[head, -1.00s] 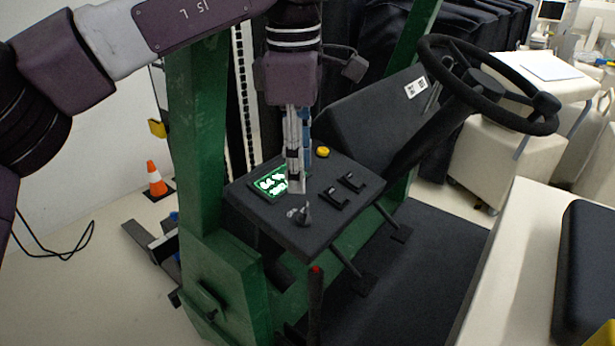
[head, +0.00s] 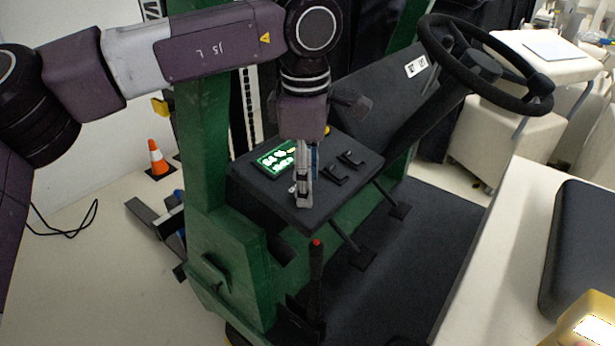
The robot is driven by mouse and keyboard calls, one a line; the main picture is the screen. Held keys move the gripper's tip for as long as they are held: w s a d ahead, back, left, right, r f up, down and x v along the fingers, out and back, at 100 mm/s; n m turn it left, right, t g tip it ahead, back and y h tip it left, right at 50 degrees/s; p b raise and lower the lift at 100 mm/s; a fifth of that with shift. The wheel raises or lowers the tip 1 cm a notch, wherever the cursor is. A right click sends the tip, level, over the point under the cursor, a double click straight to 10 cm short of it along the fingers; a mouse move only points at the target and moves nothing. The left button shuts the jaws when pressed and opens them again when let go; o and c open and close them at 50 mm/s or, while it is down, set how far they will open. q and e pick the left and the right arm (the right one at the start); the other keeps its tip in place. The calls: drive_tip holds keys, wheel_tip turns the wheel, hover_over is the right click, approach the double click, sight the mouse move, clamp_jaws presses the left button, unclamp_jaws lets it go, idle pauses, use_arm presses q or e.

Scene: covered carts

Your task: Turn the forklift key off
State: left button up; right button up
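The forklift's black control panel (head: 262,187) is in the middle of the head view, with a lit green display (head: 276,158) and two black switches (head: 340,170). My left gripper (head: 304,204) points straight down over the panel's front left part, fingertips at the key's place. The key is almost wholly hidden behind the fingers; only a small silvery bit (head: 293,188) shows at their left side. The fingers look close together from this side, and I cannot tell whether they are closed on the key. My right gripper is not in view.
A green post (head: 205,145) stands left of the panel. The steering wheel (head: 430,65) is at the upper right. A red-tipped lever (head: 316,265) rises in front of the panel. A black seat (head: 585,250) is at the right, and an orange cone (head: 157,158) stands on the floor.

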use_arm(q)
drive_tip(key=shift+w+f, duration=0.1)
drive_tip(key=shift+w, duration=0.1)
drive_tip(key=c, duration=0.5)
clamp_jaws()
